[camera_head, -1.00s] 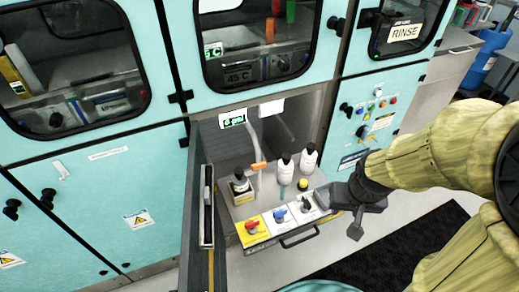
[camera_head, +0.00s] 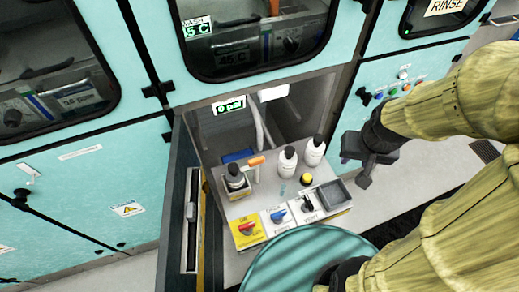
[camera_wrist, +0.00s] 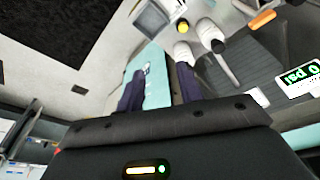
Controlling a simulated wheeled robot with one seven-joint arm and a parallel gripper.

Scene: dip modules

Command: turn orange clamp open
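The orange clamp (camera_head: 256,161) sits on a pale tube inside the open cabinet bay, between the dark bottle (camera_head: 236,180) and a white bottle (camera_head: 287,162). In the wrist view the orange clamp (camera_wrist: 262,19) shows at the upper right, beside the white tube. My gripper (camera_head: 355,168) is to the right of the bay, apart from the clamp and the bottles. In the wrist view the two dark fingers of my gripper (camera_wrist: 158,88) stand apart with nothing between them.
A second white bottle (camera_head: 314,151) stands nearest my gripper. A yellow button (camera_head: 306,179), a grey tray (camera_head: 333,193), and red (camera_head: 247,228), blue (camera_head: 278,216) and black (camera_head: 308,205) knobs lie in front. The open door (camera_head: 176,215) bounds the bay at left. A "0 psi" display (camera_head: 230,107) hangs above.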

